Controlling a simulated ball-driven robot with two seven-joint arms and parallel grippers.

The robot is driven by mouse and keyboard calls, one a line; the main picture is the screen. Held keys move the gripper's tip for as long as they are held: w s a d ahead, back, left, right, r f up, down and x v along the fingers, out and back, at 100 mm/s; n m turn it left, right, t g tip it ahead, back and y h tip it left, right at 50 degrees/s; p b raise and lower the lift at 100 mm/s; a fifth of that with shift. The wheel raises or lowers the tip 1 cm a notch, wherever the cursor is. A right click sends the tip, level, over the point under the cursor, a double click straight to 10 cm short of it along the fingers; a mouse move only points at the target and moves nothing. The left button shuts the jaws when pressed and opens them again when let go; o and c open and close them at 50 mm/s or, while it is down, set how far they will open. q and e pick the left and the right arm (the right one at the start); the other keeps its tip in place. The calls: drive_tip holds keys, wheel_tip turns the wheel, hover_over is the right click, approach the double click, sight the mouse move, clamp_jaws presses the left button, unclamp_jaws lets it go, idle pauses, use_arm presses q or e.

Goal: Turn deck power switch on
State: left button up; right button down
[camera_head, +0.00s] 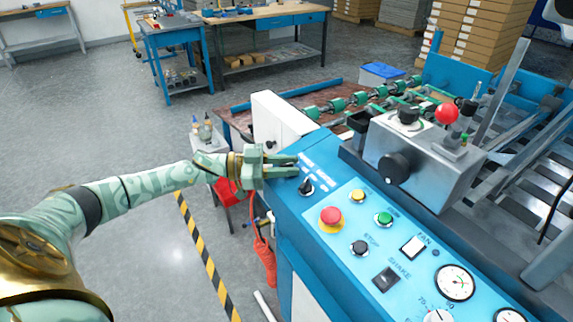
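The blue control panel (325,248) slopes along the machine's near side. A black rotary switch (306,187) sits at its far left end, beside small white lettering that I cannot read; it may be the deck power switch, but I cannot confirm this. My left gripper (296,165) reaches in from the left, just behind and left of this switch. Its two fingers point right with a narrow gap between them, and nothing shows between them. The fingers appear apart from the switch knob. My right gripper is not in view.
A red emergency button (331,217), yellow button (358,196), green button (383,218), FAN switch (413,246) and SHAKE switch (386,280) share the panel. A grey control box (425,165) with knobs stands behind. A white box (283,120) rises beyond my gripper.

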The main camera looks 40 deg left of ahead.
use_arm(q)
drive_tip(key=shift+f, duration=0.15)
drive_tip(key=shift+s+a, duration=0.1)
drive_tip(key=shift+s+a, duration=0.2)
drive_tip(key=shift+a, duration=0.1)
drive_tip(key=v, duration=1.5)
drive_tip(key=shift+s+a+p, duration=0.15)
drive_tip(key=shift+p, duration=0.3)
